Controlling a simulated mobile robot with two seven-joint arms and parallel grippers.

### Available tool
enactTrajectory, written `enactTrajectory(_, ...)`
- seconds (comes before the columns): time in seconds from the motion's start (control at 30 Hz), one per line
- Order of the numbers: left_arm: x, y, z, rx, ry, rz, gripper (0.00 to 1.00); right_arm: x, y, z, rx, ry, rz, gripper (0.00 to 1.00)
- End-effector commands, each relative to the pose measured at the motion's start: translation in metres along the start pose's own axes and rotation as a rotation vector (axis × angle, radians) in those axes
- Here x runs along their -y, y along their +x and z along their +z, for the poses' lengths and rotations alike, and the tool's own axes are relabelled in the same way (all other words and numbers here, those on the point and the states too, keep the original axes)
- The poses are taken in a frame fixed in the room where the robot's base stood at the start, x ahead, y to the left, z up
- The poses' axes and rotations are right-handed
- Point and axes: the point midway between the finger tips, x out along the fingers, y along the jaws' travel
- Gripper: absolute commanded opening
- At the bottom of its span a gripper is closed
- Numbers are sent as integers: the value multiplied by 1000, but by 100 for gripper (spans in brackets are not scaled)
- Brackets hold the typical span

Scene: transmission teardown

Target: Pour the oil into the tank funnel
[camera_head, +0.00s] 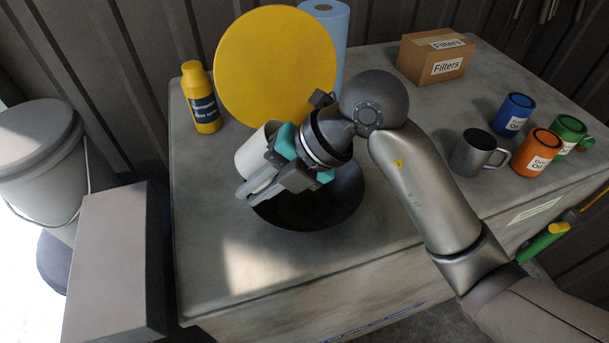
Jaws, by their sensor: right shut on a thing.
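My right gripper (256,188) is shut on a pale grey-white cup-like container (250,153), partly hidden behind the fingers. The container looks tilted and is held at the left rim of a wide black bowl-shaped piece (335,207), which may be the funnel. The gripper and wrist cover much of the bowl's far side. I cannot see oil or the container's opening. A large yellow disc (275,60) stands upright just behind; I cannot tell whether it is the tank. My left gripper is not in view.
A yellow bottle (203,98) and blue paper roll (341,30) stand at the back of the grey bench (215,265). A Filters box (440,58), a metal mug (474,153), and blue (513,115), orange (537,153) and green (569,131) cans are right. The bench's front left is clear.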

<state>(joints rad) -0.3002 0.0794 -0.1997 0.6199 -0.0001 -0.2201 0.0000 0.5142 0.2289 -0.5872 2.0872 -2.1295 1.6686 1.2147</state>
Motion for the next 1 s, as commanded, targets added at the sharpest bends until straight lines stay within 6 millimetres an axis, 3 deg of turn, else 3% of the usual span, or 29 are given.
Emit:
enactTrajectory(0.3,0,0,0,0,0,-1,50,2,1,0,-14,-5,228,0)
enactTrajectory(1.0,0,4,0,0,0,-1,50,-2,-6,0,-18,-19,383,0)
